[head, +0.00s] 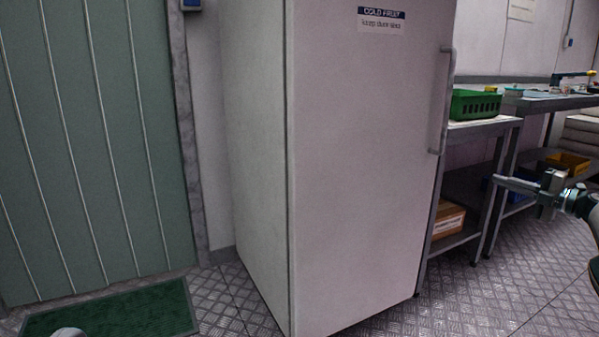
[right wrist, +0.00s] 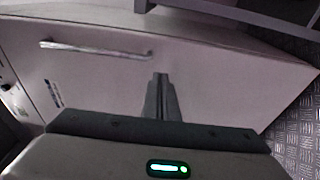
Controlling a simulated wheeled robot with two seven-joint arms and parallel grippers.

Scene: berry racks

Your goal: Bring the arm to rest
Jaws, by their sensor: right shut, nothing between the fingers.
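My right gripper (head: 497,180) is at the right edge of the head view, pointing left, in front of the workbench legs and to the right of the cold cabinet. In the right wrist view its fingers (right wrist: 160,78) are together with nothing between them. The white cabinet (head: 365,170) fills the middle of the head view; its door is closed. Its long handle (head: 442,100) also shows in the right wrist view (right wrist: 95,48), apart from the fingers.
A steel bench (head: 508,122) right of the cabinet carries a green crate (head: 474,104). A cardboard box (head: 447,219) sits on its lower shelf. A green mat (head: 115,314) lies before the green strip door (head: 90,150) at left. The patterned floor at lower right is clear.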

